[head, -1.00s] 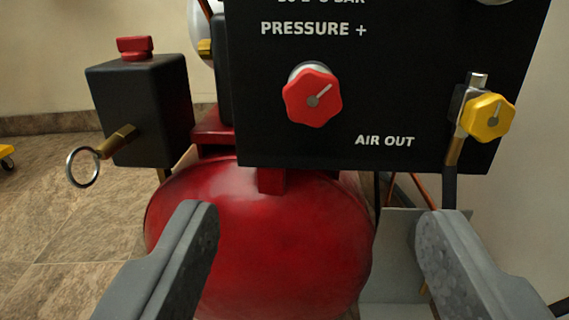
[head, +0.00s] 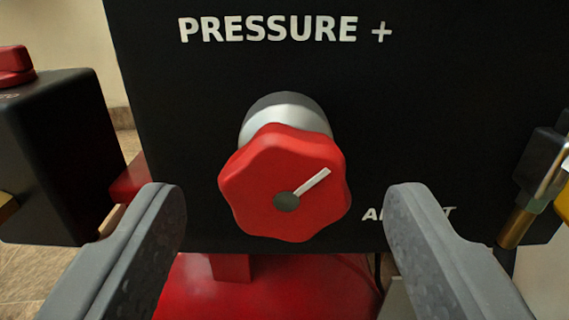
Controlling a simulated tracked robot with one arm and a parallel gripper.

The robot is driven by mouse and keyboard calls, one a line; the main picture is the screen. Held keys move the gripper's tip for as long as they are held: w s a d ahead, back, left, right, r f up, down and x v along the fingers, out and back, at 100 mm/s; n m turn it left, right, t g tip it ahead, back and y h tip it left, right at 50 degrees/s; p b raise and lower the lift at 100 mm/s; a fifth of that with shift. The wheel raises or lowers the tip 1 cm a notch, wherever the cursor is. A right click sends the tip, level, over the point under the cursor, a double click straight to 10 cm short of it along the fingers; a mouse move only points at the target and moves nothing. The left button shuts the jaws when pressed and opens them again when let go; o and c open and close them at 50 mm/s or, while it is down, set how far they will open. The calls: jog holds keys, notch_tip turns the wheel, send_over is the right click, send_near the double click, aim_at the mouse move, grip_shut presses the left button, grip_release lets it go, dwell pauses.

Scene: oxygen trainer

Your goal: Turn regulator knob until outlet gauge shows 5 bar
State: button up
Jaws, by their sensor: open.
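The red regulator knob (head: 262,195) sticks out from a black panel (head: 440,100) on a silver collar (head: 285,112). The white mark on its face points to the upper right. "PRESSURE +" is printed above it. My gripper (head: 284,200) is open, with one grey finger on each side of the knob and a clear gap on both sides. The fingertips appear about level with the knob's lower half; how far they are from it in depth I cannot tell. The outlet gauge is not in view.
A black box (head: 60,150) with a red top knob (head: 15,65) stands at the left. A brass and metal valve (head: 540,165) with a yellow knob (head: 563,203) is at the right edge. The red tank (head: 270,290) lies below the panel. The right finger partly covers "AIR OUT".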

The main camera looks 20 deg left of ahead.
jog(key=shift+w+a, duration=0.1)
jog(key=shift+w, duration=0.35)
jog(key=c, duration=1)
jog(key=shift+o, duration=0.4)
jog(key=shift+s+a, duration=0.1)
jog(key=shift+a, duration=0.5)
jog(key=shift+d, duration=0.25)
jog(key=shift+c, duration=0.2)
jog(key=shift+d+p, duration=0.15)
jog(key=shift+p, duration=0.25)
